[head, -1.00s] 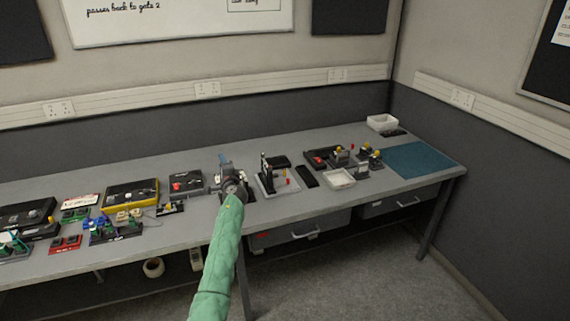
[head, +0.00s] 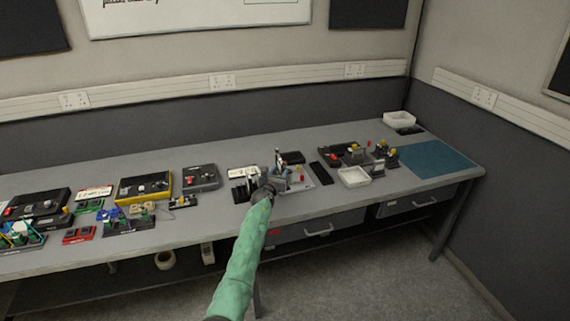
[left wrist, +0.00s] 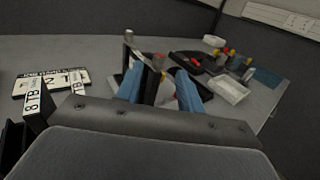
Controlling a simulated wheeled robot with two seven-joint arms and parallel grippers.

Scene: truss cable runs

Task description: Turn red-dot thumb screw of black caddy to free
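My left gripper (head: 279,178) reaches over the bench to a small pale stand (head: 318,182) with an upright post and dark parts. In the left wrist view its two blue fingers (left wrist: 160,88) are apart, on either side of a dark upright piece (left wrist: 151,88). I cannot tell whether they touch it. A red part (head: 301,177) is on the right side of the stand. No red-dot thumb screw can be made out, and I cannot tell which dark piece is the black caddy. The gripper hides part of the stand. My right gripper is not in view.
Left of the gripper are a black slotted rack (head: 243,191) and a white lettered card (head: 242,172). To the right are a black strip (head: 326,173), a white tray (head: 353,177) and a blue mat (head: 440,159). Several boxes crowd the bench's left side.

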